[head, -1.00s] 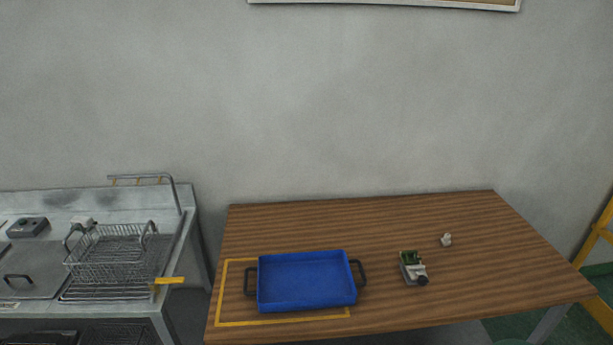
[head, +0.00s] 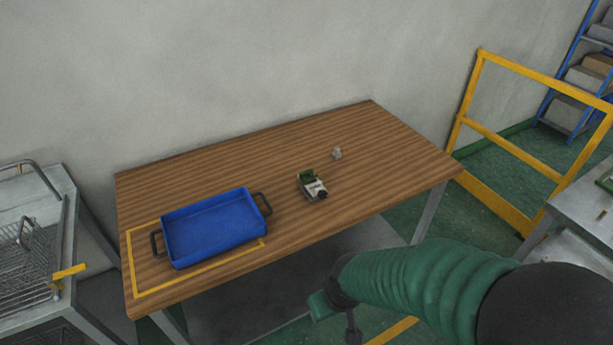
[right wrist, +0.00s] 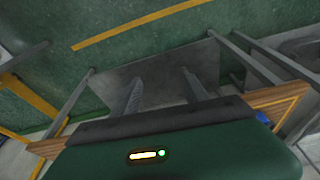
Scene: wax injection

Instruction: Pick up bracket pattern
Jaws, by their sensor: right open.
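On the wooden table (head: 285,162) lie two small items. One is a small pale grey piece (head: 337,153) near the back; it may be the bracket pattern, but its shape is too small to tell. The other is a grey-white block with a green part and a dark round end (head: 312,187), nearer the front. My right gripper (right wrist: 160,82) is open, with nothing between its fingers. In the head view my green right arm comes in from the lower right, its hand (head: 330,305) in front of the table's front edge, apart from both items. My left gripper is out of view.
A blue tray (head: 212,228) with black handles sits over a yellow outline on the table's left. A metal sink with a wire basket (head: 20,255) stands left. A yellow rail (head: 530,70) and another bench (head: 585,215) stand right. The table's right part is clear.

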